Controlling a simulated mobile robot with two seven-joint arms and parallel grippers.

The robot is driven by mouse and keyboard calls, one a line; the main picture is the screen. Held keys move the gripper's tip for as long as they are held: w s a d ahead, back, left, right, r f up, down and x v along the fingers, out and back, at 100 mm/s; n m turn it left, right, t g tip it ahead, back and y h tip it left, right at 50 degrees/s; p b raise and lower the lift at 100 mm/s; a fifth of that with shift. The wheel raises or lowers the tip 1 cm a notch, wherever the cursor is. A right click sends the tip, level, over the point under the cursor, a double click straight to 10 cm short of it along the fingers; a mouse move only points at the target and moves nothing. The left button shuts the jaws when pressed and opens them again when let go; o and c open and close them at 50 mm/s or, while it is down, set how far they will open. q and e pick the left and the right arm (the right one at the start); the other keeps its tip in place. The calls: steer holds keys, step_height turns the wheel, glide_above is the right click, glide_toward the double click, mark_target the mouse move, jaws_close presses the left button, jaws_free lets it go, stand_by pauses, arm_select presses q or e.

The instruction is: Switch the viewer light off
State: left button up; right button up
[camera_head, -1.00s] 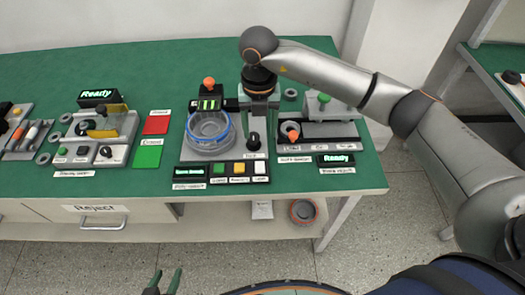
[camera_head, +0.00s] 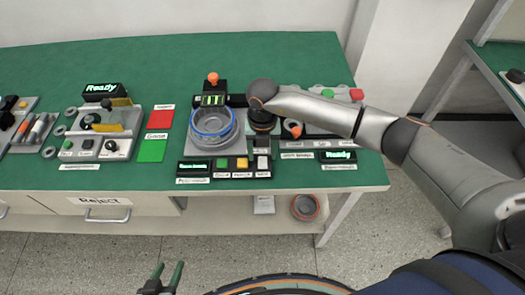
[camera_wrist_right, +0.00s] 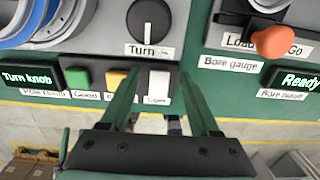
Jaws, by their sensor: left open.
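The viewer station has a row of buttons on a black strip: green (camera_wrist_right: 78,78), yellow (camera_wrist_right: 116,80) and white (camera_wrist_right: 158,84). The label under the white one seems to read "Light". The white button also shows in the head view (camera_head: 262,164). My right gripper (camera_wrist_right: 160,82) is open and empty; its fingers stand on either side of the white button in the wrist view. I cannot tell whether they touch the panel. My left gripper (camera_head: 164,272) is open and empty, low in the head view, away from the table.
A black knob (camera_wrist_right: 148,20) labelled "Turn" sits above the buttons. A display (camera_wrist_right: 30,79) reads "Turn knob". A blue-ringed round fixture (camera_head: 212,122) stands left of the right gripper. The bore gauge station with an orange knob (camera_wrist_right: 277,42) is to the right.

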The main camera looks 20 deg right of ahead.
jaws_close()
stand_by(0.3)
steer(key=shift+s+r+t, duration=0.1)
steer(key=shift+s+t, duration=0.05)
steer(key=shift+t, duration=0.25)
steer(key=shift+s+t, duration=0.1)
steer(key=shift+t, duration=0.2)
steer(key=shift+s+a+t+h, duration=0.1)
steer(key=shift+t+h, duration=0.3)
steer(key=shift+t, duration=0.2)
steer(key=shift+r+t+b, duration=0.1)
steer(key=shift+t+b, duration=0.2)
jaws_free()
steer(key=shift+s, duration=0.1)
